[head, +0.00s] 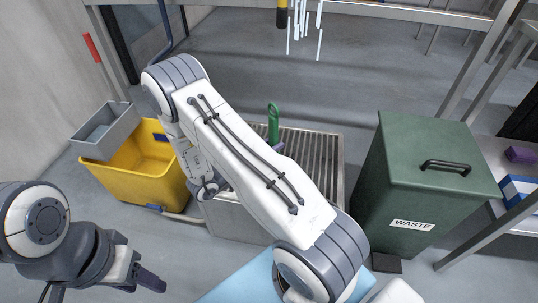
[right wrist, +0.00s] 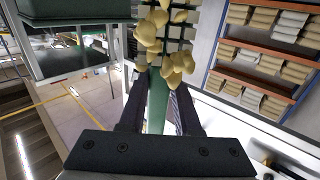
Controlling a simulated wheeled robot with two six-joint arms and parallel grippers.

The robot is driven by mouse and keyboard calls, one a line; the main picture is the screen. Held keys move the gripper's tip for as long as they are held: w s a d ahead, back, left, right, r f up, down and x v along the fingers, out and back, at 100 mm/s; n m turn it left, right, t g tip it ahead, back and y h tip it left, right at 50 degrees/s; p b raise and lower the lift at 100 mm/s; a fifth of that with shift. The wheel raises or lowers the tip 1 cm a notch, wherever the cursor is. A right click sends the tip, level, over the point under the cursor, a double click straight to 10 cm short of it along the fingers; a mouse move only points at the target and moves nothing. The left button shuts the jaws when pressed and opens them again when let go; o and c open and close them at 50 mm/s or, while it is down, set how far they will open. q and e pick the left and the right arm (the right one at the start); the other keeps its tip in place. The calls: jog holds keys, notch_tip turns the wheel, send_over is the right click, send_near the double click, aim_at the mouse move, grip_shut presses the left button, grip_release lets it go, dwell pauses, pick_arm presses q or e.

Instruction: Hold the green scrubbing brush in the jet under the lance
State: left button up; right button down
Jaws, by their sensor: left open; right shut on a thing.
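The green scrubbing brush (right wrist: 157,105) is between the fingers of my right gripper (right wrist: 158,88) in the right wrist view, and the gripper is shut on its handle. Beige lumps (right wrist: 165,42) cover its far end. In the head view a green brush part (head: 273,118) stands upright above the slatted metal grate (head: 325,160); my right arm hides the rest and most of that gripper. The yellow and black lance (head: 282,14) hangs at the top, with pale jet streaks (head: 304,30) beside it, apart from the brush. My left gripper (head: 140,280) is open and empty at the lower left.
A yellow bucket (head: 140,165) with a grey tray (head: 106,130) on its rim stands left of the grate. A green waste bin (head: 400,190) stands to the right. A light blue surface (head: 240,281) lies in front. Metal rails cross the back.

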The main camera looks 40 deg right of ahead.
jog(key=w+d+b, duration=0.1)
jog(key=w+d, duration=0.7)
jog(key=d, duration=0.2)
jog(key=shift+w, duration=0.25)
dwell(3.0)
jog(key=s+a+p, duration=0.4)
jog(key=s+a, duration=0.6)
jog(key=a, duration=0.2)
jog(key=shift+s+p, duration=0.2)
jog(key=shift+p, duration=0.15)
jog(key=shift+a, duration=0.1)
dwell(1.6)
